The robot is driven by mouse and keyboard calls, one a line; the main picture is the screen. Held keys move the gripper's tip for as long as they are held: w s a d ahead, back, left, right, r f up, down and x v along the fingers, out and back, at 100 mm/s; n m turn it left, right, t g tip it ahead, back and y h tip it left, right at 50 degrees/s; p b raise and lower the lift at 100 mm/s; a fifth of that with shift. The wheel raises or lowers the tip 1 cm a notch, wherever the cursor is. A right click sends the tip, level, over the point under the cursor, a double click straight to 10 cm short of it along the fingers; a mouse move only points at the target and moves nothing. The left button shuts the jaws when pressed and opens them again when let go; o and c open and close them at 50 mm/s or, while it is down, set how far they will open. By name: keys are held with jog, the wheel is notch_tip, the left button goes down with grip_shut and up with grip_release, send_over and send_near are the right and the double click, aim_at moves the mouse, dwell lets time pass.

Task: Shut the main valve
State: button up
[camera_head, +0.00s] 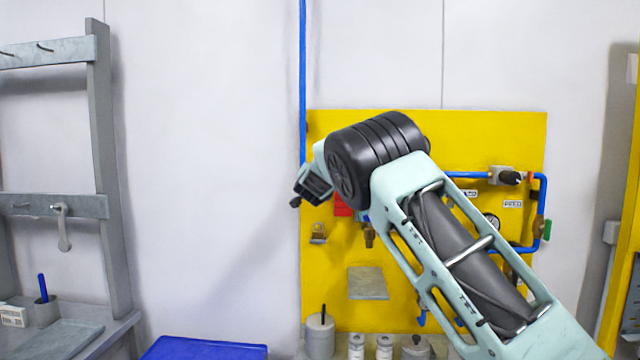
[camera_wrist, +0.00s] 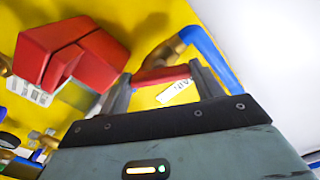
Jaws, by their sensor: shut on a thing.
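The main valve shows in the wrist view as a brass body (camera_wrist: 164,51) with a red lever handle (camera_wrist: 160,75), joined to a blue pipe (camera_wrist: 213,60). My gripper (camera_wrist: 162,84) has one dark finger at each end of the visible red handle and is shut on it. A white tag (camera_wrist: 173,92) with dark lettering hangs just below the handle, partly between the fingers. In the head view my wrist (camera_head: 312,185) is at the left edge of the yellow panel (camera_head: 500,135). My arm hides the valve and fingertips there.
A bulky red block (camera_wrist: 72,55) sits on the panel left of my fingers. Blue pipes, gauges and a green-handled valve (camera_head: 547,230) are on the panel's right side. A blue bin (camera_head: 205,348) and several containers stand below.

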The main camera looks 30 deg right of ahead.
jog(key=m+b, duration=0.6)
jog(key=m, duration=0.5)
jog(key=shift+f+b, duration=0.1)
jog(key=shift+b, duration=0.3)
jog(key=shift+m, duration=0.4)
jog(key=o, duration=1)
jog(key=b+v, duration=0.7)
jog(key=v, duration=1)
jog(key=shift+s+a, duration=0.2)
